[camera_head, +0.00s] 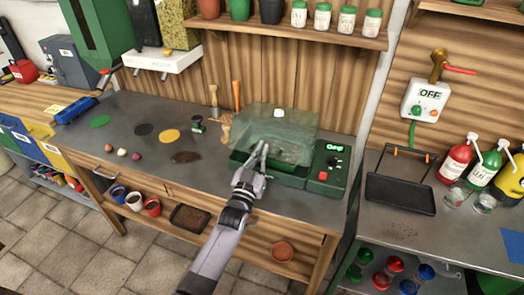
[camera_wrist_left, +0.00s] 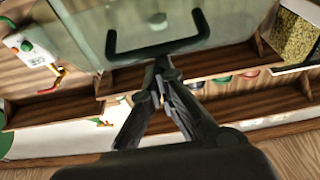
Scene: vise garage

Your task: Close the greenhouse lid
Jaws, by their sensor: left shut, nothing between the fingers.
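The greenhouse is a low green box (camera_head: 301,181) on the metal bench. Its clear lid (camera_head: 290,128) stands above the base and seems tilted; its exact angle is hard to tell. In the left wrist view the clear pane (camera_wrist_left: 85,25) carries a dark U-shaped handle (camera_wrist_left: 112,45). My left gripper (camera_head: 263,147) is at the front of the lid, shut and empty. In the left wrist view its fingertips (camera_wrist_left: 160,62) are close to the middle of the handle bar; whether they touch it is unclear. My right gripper is not in view.
A control panel with an OFF display (camera_head: 334,148) joins the greenhouse's right side. Small wooden-handled tools (camera_head: 226,125) stand to its left. A shelf with pots and jars (camera_head: 300,35) hangs above. The bench front left of the arm holds a soil patch (camera_head: 186,157).

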